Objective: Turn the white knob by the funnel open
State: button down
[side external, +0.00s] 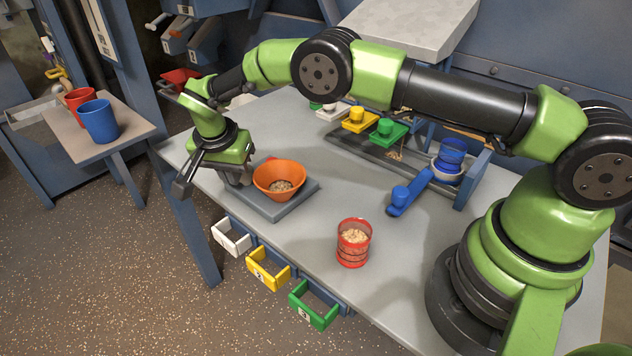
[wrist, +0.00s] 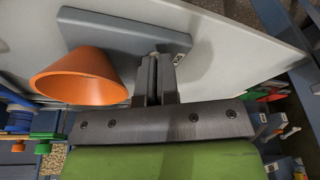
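The orange funnel (side external: 279,178) sits on a grey slab (side external: 262,206) on the table and holds a little grainy material. It also shows in the wrist view (wrist: 80,78), left of the fingers. My gripper (side external: 236,180) points down at the slab's left edge, beside the funnel. In the wrist view its fingers (wrist: 156,62) are close together with a narrow gap, and seem shut on a small pale piece, apparently the white knob (wrist: 155,54). Only a sliver of it shows; the fingers hide its turn position.
A red cup of grains (side external: 353,243) stands at the table's front. White, yellow (side external: 268,268) and green drawers hang below the front edge. Yellow and green (side external: 388,131) knobbed slides and a blue handle (side external: 408,194) lie behind. Blue and red cups stand on a side table.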

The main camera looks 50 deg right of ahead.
jog(key=shift+s+d+f, duration=0.4)
jog(key=shift+s+f, duration=0.05)
jog(key=shift+f, duration=0.05)
jog(key=shift+s+d, duration=0.15)
jog(key=shift+s, duration=0.3)
jog(key=shift+s+a, duration=0.15)
jog(key=shift+a, duration=0.2)
notch_tip(320, 180, up, 6)
jog(key=shift+r, duration=0.15)
jog(key=shift+a+r, duration=0.1)
dwell(0.3)
